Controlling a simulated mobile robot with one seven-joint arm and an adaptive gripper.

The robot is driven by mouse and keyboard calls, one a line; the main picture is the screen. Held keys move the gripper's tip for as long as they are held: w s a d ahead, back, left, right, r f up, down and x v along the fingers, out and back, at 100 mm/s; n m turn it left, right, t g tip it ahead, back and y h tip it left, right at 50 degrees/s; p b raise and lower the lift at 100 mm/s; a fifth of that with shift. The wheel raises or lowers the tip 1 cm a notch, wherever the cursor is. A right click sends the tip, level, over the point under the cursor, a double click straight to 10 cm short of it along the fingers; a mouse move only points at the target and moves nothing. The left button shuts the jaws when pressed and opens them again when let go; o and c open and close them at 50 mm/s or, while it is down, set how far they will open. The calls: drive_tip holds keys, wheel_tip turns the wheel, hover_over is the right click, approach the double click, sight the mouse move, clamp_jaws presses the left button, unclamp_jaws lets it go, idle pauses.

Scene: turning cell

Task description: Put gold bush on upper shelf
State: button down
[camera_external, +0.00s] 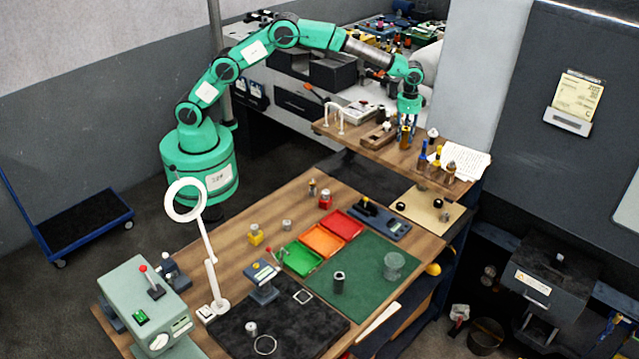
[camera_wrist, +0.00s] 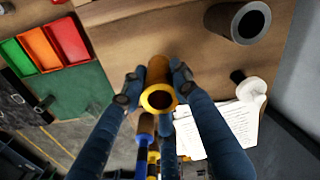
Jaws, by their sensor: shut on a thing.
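The gold bush (camera_wrist: 158,70) is a flanged brass-coloured cylinder with a hole through it. It sits between the two fingertips of my gripper (camera_wrist: 153,82), which is shut on it. In the external view my gripper (camera_external: 405,122) points down over the wooden upper shelf (camera_external: 390,156), with the gold bush (camera_external: 405,137) low between its fingers. The bush is upright and at or just above the shelf surface; I cannot tell whether it touches. The fingers partly hide it.
A dark grey hollow cylinder (camera_wrist: 237,22) stands near the bush. Blue and amber bottles (camera_external: 423,155), a white-topped piece (camera_external: 433,134) and paper (camera_external: 466,160) occupy the shelf's right. A wooden block (camera_external: 378,136) lies left. Coloured trays (camera_external: 322,241) are on the lower bench.

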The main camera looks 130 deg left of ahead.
drive_tip(key=shift+f, duration=1.2)
drive_tip(key=shift+f, duration=0.15)
drive_tip(key=c, duration=1.3)
unclamp_jaws()
drive_tip(key=shift+c, duration=0.2)
wheel_tip(320, 180, up, 12)
drive_tip(key=b, duration=0.1)
